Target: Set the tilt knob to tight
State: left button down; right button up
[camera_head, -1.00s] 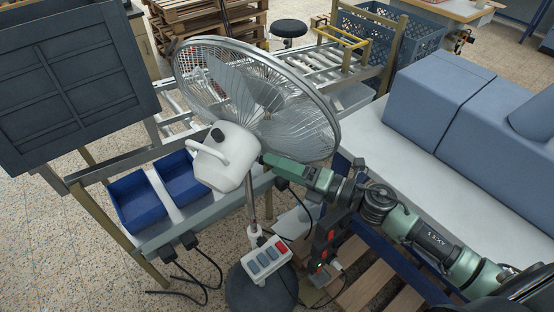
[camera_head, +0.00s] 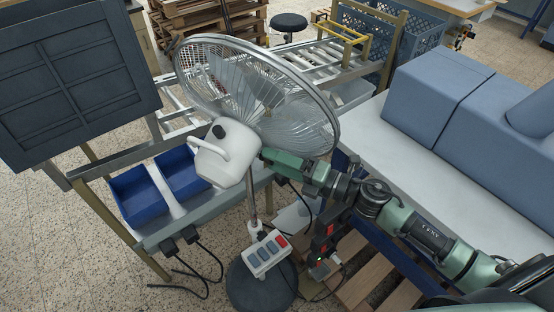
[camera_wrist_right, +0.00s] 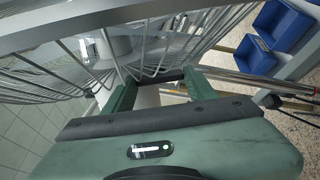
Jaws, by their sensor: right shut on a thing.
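A pedestal fan has a round wire cage (camera_head: 300,128) and a white motor housing (camera_head: 226,160) with a dark button on top. My right gripper (camera_head: 266,156) reaches in from the right to the housing's right side, just under the cage. It is shut at the spot of the tilt knob, which is hidden by the fingers. In the right wrist view the green fingers of the gripper (camera_wrist_right: 160,88) lie close under the cage wires (camera_wrist_right: 150,50). The knob's setting cannot be read. My left gripper is not in view.
The fan's pole carries a switch box (camera_head: 266,255) above a dark round base (camera_head: 255,285). Two blue bins (camera_head: 138,195) sit on the rack at left. A white bench (camera_head: 400,145) with blue-grey blocks stands at right. A wooden pallet (camera_head: 365,280) lies below my arm.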

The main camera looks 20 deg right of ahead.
jog(key=o, duration=1.1)
jog(key=shift+b+v, duration=1.6)
jog(key=shift+v, duration=2.35)
